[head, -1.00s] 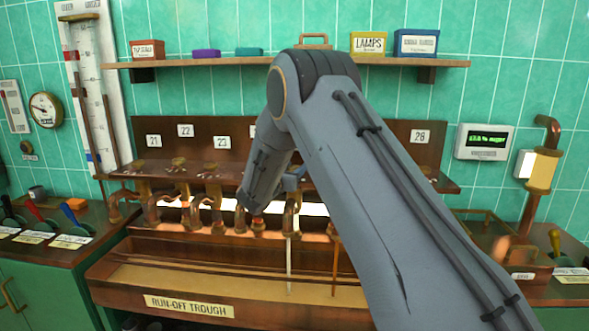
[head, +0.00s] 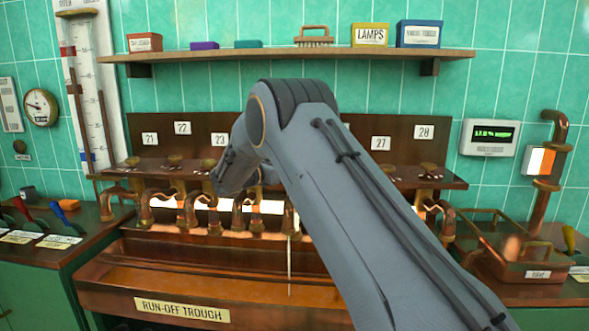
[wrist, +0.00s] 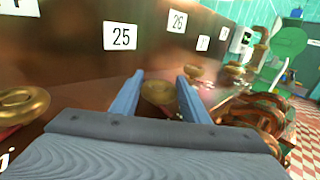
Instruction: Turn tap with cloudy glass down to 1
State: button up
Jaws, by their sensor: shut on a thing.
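In the wrist view my gripper (wrist: 160,78) has its two blue-grey fingers on either side of a round brass tap knob (wrist: 159,97), and it is shut on it. The plate reading 25 (wrist: 120,37) is on the copper panel above and left of this knob. The knob's dial marks and its sight glass are hidden, so I cannot tell whether its glass is cloudy. In the head view my arm covers the gripper and the middle taps. A thin pale stream (head: 290,265) falls toward the trough below the middle taps.
Another brass knob (wrist: 22,104) is close on the left in the wrist view, and more knobs (wrist: 233,71) stand to the right. Copper pipes (wrist: 258,112) crowd the lower right. The run-off trough (head: 110,297) lies below the taps. A shelf (head: 280,56) with boxes hangs above.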

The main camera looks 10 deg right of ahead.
jog(key=shift+r, duration=0.1)
jog(key=o, duration=1.1)
jog(key=shift+c, duration=0.2)
jog(key=shift+a, duration=0.15)
jog(key=b+v, duration=0.2)
jog(key=v, duration=0.5)
jog(key=shift+s+a, duration=0.2)
jog(key=shift+a, duration=0.05)
